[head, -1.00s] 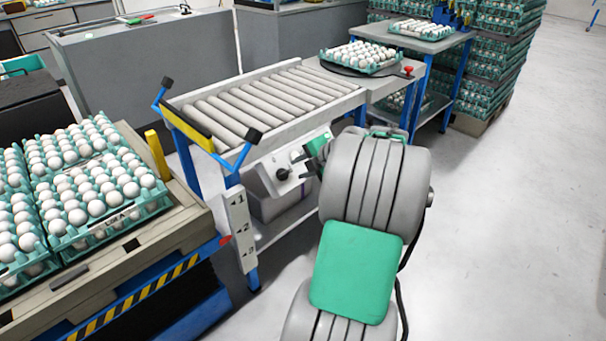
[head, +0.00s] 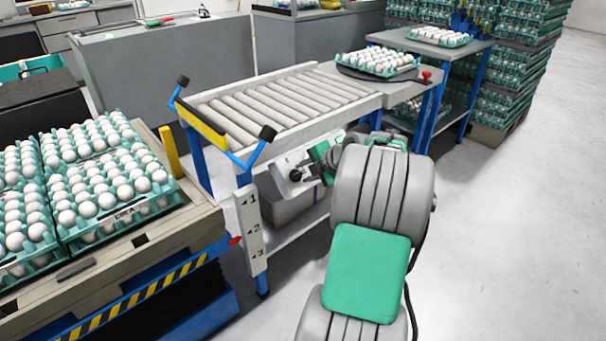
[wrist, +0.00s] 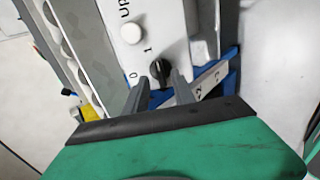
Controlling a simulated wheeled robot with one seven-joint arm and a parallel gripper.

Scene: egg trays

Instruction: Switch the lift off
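The lift's switch is a black rotary knob (wrist: 160,71) on a white control panel (wrist: 118,25), with "0" and "1" printed beside it. A round white button (wrist: 131,32) sits above it next to partly visible "Up" lettering. In the head view the knob (head: 295,175) is on the panel below the roller conveyor's near end. My gripper (wrist: 160,82) is open, its two grey fingers one on each side of the knob. I cannot tell whether they touch it. In the head view my gripper (head: 307,170) is partly hidden by my arm.
The roller conveyor (head: 285,118) stands above the panel, with a numbered post (head: 250,228) at its near corner. Egg trays (head: 122,218) fill a pallet lift at left. The floor at right is clear.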

